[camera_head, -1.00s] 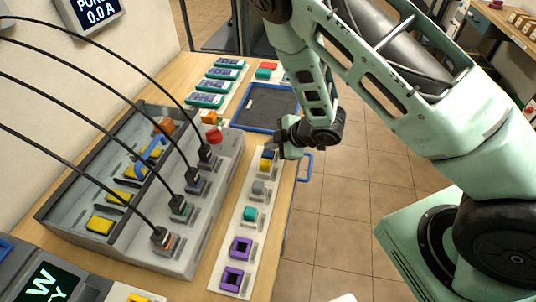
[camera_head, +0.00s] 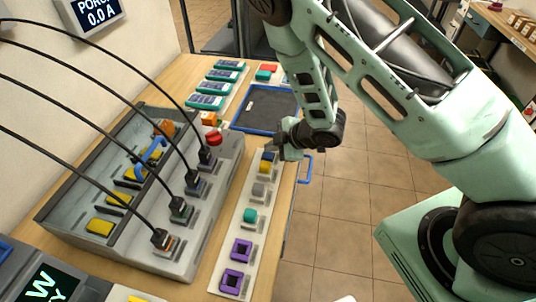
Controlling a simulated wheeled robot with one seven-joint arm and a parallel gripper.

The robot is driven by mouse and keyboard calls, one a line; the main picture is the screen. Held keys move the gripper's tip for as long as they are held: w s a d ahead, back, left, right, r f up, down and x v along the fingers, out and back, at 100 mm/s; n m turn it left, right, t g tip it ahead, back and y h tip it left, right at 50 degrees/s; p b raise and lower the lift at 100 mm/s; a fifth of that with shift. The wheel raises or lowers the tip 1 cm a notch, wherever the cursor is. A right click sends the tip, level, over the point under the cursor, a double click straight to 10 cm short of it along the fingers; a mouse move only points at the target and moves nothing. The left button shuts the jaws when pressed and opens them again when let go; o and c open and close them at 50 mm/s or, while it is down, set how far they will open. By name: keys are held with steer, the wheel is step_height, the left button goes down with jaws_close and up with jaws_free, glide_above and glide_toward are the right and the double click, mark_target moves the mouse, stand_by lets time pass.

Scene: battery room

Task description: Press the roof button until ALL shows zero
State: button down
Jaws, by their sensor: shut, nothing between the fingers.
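A white strip (camera_head: 227,282) along the bench's right edge carries a row of blocks. I cannot tell which thing is the roof button. A wall display (camera_head: 98,10), cut by the top edge, reads "POR…" and 0.0 A. No readout marked ALL is legible. My gripper (camera_head: 283,149) is shut and empty, over the strip's far end near the yellow and blue block. Its fingertips are small, and contact cannot be told.
A grey open-topped box (camera_head: 185,262) with several black cables and a red knob (camera_head: 214,138) stands left of the strip. A blue-rimmed tray (camera_head: 236,126) and several teal units (camera_head: 205,102) lie behind. A dark display (camera_head: 48,290) is at lower left. Tiled floor is clear on the right.

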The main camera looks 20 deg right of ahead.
mark_target(272, 156)
steer(key=shift+f, duration=0.15)
stand_by(0.7)
steer(key=shift+f+b, duration=0.3)
steer(key=shift+b, duration=0.05)
steer(key=shift+f+b, duration=0.35)
stand_by(0.5)
steer(key=shift+r, duration=0.1)
steer(key=shift+r+p, duration=0.6)
steer(key=shift+r, duration=0.1)
steer(key=shift+r+p, duration=1.95)
steer(key=shift+r, duration=0.6)
steer(key=shift+f, duration=0.1)
